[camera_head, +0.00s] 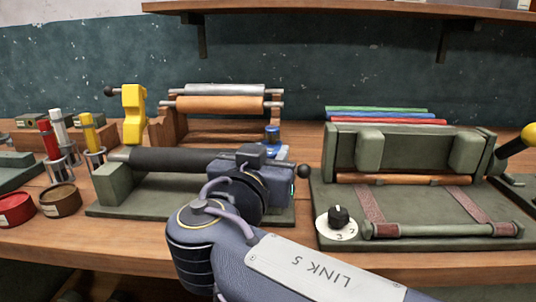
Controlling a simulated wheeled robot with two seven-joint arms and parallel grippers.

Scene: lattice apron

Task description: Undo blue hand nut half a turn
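My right gripper (262,154) is a dark blue-grey body in front of the nut, with my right arm reaching in from the lower right. The nut's top shows above it, and its lower part and base are partly hidden. My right fingers are hidden or too small to make out, so I cannot tell if they touch the nut. My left gripper is not in view.
A green fixture with a dark roller (170,160) lies left of my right gripper. A black ball knob (303,171) is close on its right. A larger green press (400,150) with a dial (338,220) stands at right. Red and brown tins (60,200) sit at front left.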

